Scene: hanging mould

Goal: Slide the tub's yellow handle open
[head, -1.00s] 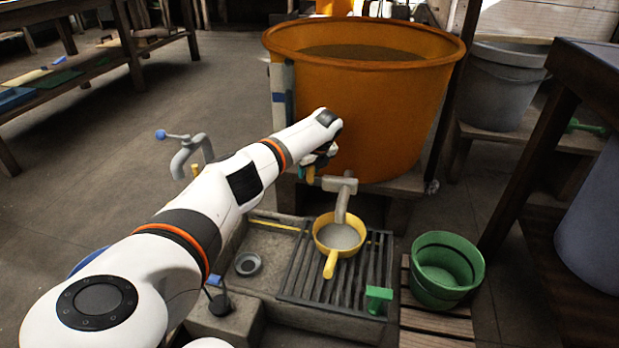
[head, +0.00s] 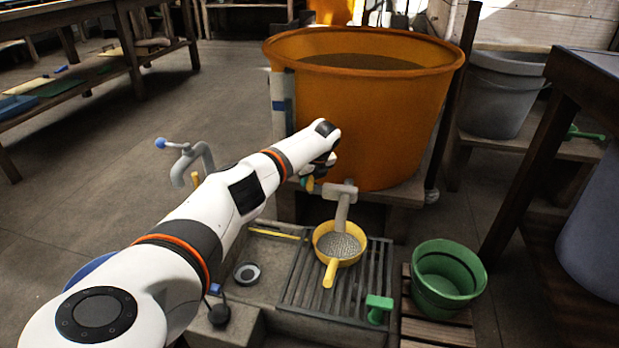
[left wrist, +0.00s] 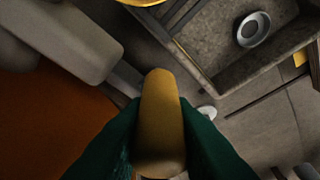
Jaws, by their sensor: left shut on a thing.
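The large orange tub (head: 375,110) stands on a wooden stand at the back centre. A grey spout (head: 341,190) sticks out low on its front. My left gripper (head: 308,184) is beside the spout, on its left, low against the tub. In the left wrist view its green fingers (left wrist: 160,125) are shut on the rounded yellow handle (left wrist: 160,100), one on each side. In the head view the handle is mostly hidden by my wrist and fingers. My right gripper is in neither view.
Under the spout a yellow strainer (head: 329,274) rests on a slatted grate (head: 308,285) over a stone basin. A green bucket (head: 447,280) stands to the right on wooden slats. A grey tap (head: 196,158) with a blue knob rises left of my arm.

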